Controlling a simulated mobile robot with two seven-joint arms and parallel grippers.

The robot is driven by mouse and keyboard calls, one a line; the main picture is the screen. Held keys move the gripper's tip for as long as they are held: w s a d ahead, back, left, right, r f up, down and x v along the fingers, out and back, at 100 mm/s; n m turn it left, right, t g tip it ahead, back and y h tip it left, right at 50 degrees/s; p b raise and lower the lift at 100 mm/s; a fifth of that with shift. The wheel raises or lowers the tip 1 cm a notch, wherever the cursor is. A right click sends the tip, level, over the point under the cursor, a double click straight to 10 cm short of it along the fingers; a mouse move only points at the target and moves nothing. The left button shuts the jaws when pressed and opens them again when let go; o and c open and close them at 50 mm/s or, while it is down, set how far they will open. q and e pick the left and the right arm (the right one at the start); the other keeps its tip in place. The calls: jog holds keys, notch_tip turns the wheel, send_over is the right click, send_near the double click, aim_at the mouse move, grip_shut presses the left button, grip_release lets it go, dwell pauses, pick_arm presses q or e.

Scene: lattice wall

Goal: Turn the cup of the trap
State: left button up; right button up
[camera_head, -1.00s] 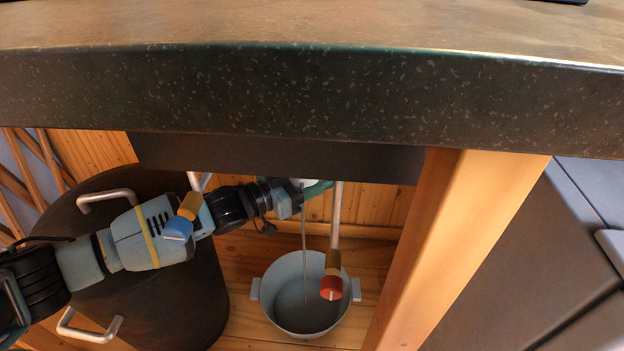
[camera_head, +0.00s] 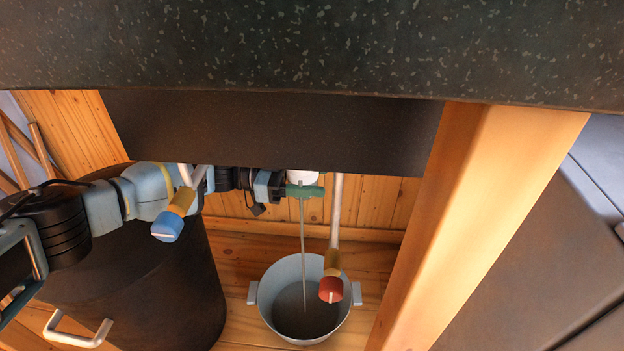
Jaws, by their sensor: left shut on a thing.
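The white cup of the trap (camera_head: 301,177) shows only as a short piece just under the dark sink underside; its upper part is hidden. My left gripper (camera_head: 300,191) reaches in from the left, roughly level, and is shut at the cup. A green piece lies across the cup's lower end, in line with the gripper; the exact grip is too small to see. A thin grey stream hangs from there down into a grey basin (camera_head: 264,284) on the wooden floor. My right gripper is not in view.
A pipe with a red-ended valve (camera_head: 331,289) hangs right of the cup. A blue-ended valve (camera_head: 168,228) hangs in front of my left arm. A large dark bin (camera_head: 170,290) stands left, a wooden post (camera_head: 480,220) right. The counter edge (camera_head: 320,50) is above.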

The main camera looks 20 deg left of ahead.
pick_arm(q)
jog(key=shift+m+g, duration=0.8)
jog(key=shift+g, duration=0.4)
jog(key=shift+s+d+m+g+h+b, duration=0.1)
jog(key=shift+s+m+g+h+b, duration=0.05)
jog(key=shift+m+g+h+b, duration=0.3)
jog(key=o, duration=1)
jog(key=shift+s+a, duration=0.15)
jog(key=shift+a, duration=1.8)
jog(key=shift+s+a, duration=0.15)
jog(key=shift+a, duration=1.8)
